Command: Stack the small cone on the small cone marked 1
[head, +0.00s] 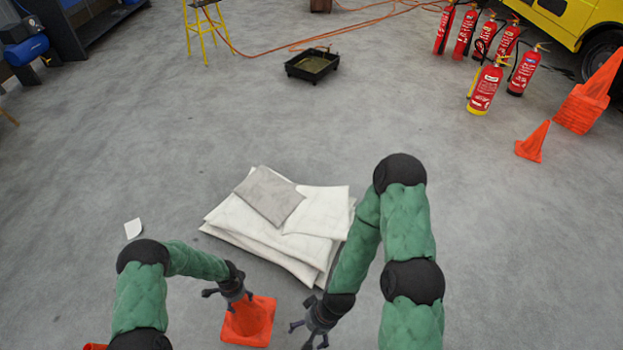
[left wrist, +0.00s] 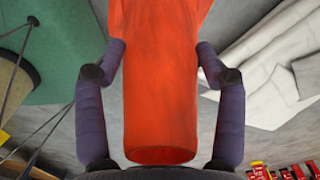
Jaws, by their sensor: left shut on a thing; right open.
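An orange small cone (head: 250,325) shows in the head view at the bottom, left of centre, partly covered by my left gripper (head: 229,293). In the left wrist view the orange cone (left wrist: 162,100) runs between the two fingers, its narrow open top end towards the camera. My left gripper is shut on it near the top. A bit of another orange thing (head: 95,346) shows at the bottom left edge, mostly cut off. No mark 1 is readable on any cone. My right gripper (head: 313,327) is open and empty, to the right of the held cone.
White and grey pads (head: 270,220) lie stacked just beyond the grippers. Several red extinguishers (head: 487,88) and a black tray (head: 312,66) are farther back.

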